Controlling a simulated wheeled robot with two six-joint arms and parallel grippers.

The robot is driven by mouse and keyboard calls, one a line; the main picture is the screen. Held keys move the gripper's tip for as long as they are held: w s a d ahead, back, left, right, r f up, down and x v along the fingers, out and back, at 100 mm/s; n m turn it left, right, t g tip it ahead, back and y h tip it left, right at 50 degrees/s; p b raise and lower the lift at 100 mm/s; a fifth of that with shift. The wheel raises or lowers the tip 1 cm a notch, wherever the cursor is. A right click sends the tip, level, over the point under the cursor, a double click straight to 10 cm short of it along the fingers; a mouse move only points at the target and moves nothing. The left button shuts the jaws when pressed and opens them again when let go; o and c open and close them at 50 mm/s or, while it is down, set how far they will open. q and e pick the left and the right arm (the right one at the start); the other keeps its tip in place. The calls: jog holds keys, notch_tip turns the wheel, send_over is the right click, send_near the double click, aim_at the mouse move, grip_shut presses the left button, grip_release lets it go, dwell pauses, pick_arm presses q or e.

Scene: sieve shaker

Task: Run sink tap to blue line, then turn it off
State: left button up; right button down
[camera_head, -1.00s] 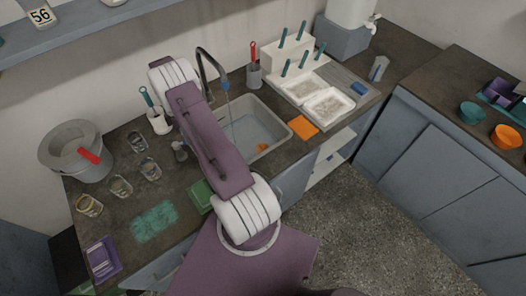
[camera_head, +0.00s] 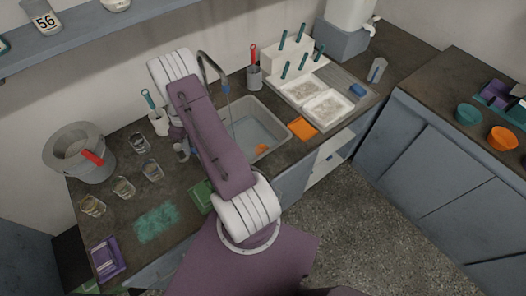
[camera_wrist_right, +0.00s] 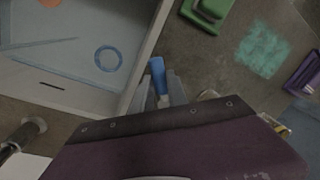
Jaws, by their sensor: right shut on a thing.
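The grey arched tap (camera_head: 203,57) stands behind the sink (camera_head: 273,112), with a blue tip on its spout. A thin pale stream (camera_head: 229,112) falls from the spout into the sink. Bluish water (camera_head: 252,130) lies in the sink. My right gripper (camera_wrist_right: 161,97) is at the sink's outer side edge, shut on a blue handle (camera_wrist_right: 157,72). In the head view my right arm hides most of that grip. In the wrist view a thin blue line (camera_wrist_right: 40,43) and a blue ring (camera_wrist_right: 108,57) show in the basin. My left gripper is out of view.
An orange thing (camera_head: 261,148) is in the sink, and an orange cloth (camera_head: 302,128) lies beside it. Several glass jars (camera_head: 123,188) and a grey bucket (camera_head: 80,166) stand left. A green block (camera_head: 201,196) lies near the front edge. White trays (camera_head: 327,106) are at right.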

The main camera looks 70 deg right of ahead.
jog(key=shift+a+r+m+p, duration=0.15)
jog(key=shift+a+m+p, duration=0.25)
jog(key=shift+m, duration=0.6)
jog(key=shift+a+m, duration=0.2)
jog(key=shift+m, duration=0.2)
jog(key=m, duration=0.1)
jog(key=a+m, duration=0.1)
jog(key=m, duration=0.1)
jog(key=a+m+t+p, duration=0.1)
jog(key=m, duration=0.1)
jog(key=shift+w+a, duration=0.1)
jog(key=shift+w, duration=0.2)
